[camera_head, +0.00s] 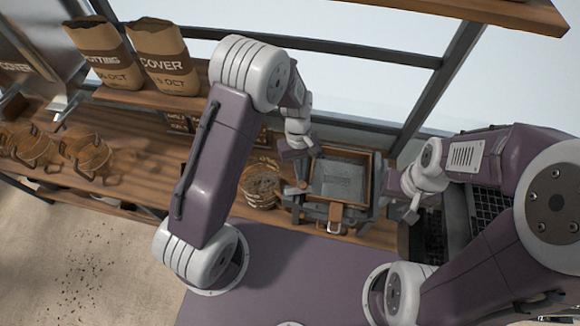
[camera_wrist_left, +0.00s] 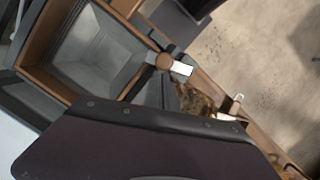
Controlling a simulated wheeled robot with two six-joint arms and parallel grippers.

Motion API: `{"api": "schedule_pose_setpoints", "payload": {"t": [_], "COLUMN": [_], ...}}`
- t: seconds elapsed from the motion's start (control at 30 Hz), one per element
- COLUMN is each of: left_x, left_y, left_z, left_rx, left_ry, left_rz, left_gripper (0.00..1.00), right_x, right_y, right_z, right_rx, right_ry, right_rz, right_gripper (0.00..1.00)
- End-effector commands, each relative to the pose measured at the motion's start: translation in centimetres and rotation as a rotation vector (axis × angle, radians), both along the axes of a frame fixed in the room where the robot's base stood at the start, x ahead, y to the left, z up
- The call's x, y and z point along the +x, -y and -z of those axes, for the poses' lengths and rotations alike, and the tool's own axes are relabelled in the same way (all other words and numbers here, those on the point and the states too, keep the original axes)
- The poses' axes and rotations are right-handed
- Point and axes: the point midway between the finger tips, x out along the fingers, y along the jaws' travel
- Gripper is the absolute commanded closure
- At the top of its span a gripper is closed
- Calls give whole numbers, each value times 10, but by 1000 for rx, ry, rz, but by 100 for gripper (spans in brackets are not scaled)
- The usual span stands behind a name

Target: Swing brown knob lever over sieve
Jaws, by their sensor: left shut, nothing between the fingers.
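The seeder's box (camera_head: 374,168) has a wooden rim and a grey sieve-like inside; it stands on the bench in the head view. In the left wrist view the same box (camera_wrist_left: 58,34) fills the upper left. A round brown knob (camera_wrist_left: 164,61) sits by the box's corner on a lever with a pale end piece. My left gripper (camera_head: 297,153) is shut and empty beside the box's left side. Its dark body covers the lower wrist view, so contact with the knob cannot be judged. My right gripper (camera_head: 408,208) is right of the box; its fingers are too small to read.
A round basket of dark soil (camera_head: 261,184) stands close left of the box. Black cell trays (camera_head: 488,200) lie to the right, partly behind my right arm. Paper bags (camera_head: 163,58) stand on a shelf, and more baskets (camera_head: 86,152) stand far left. Bare bench lies between.

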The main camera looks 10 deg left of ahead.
Motion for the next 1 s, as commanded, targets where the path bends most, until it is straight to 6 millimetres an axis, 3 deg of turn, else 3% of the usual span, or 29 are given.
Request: {"api": "schedule_pose_setpoints", "payload": {"t": [0.4, 1.0], "left_x": [-5, -6], "left_y": [8, 8], "left_z": [0, 0], "left_rx": [0, -1], "left_ry": [0, -1], "left_rz": [172, 194], "left_gripper": [100, 100], "right_x": [0, 0], "right_y": [0, 0], "right_z": [0, 0], "right_rx": [0, 0], "right_ry": [0, 0], "right_rz": [0, 0], "right_gripper": [71, 71]}}
